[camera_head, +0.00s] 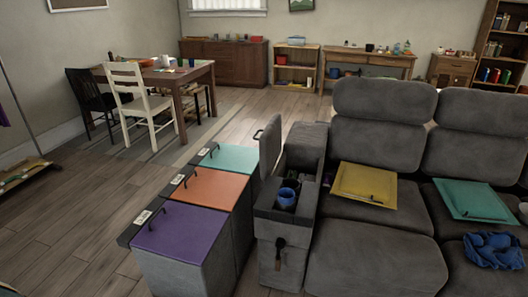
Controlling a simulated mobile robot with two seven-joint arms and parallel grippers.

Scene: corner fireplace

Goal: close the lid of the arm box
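The arm box (265,207) is the open compartment in the grey sofa's left armrest. Inside the box are a blue cup (287,196) and other dark items too small to tell. The box's front bears a dark lever-like part (280,250). Neither of my grippers shows in the head view.
Purple (180,232), orange (208,188) and teal (229,158) lidded bins stand in a row just left of the arm box. The sofa (375,260) holds a yellow panel (364,185), a teal panel (472,201) and a blue cloth (494,250). The floor (75,225) at left is mostly clear.

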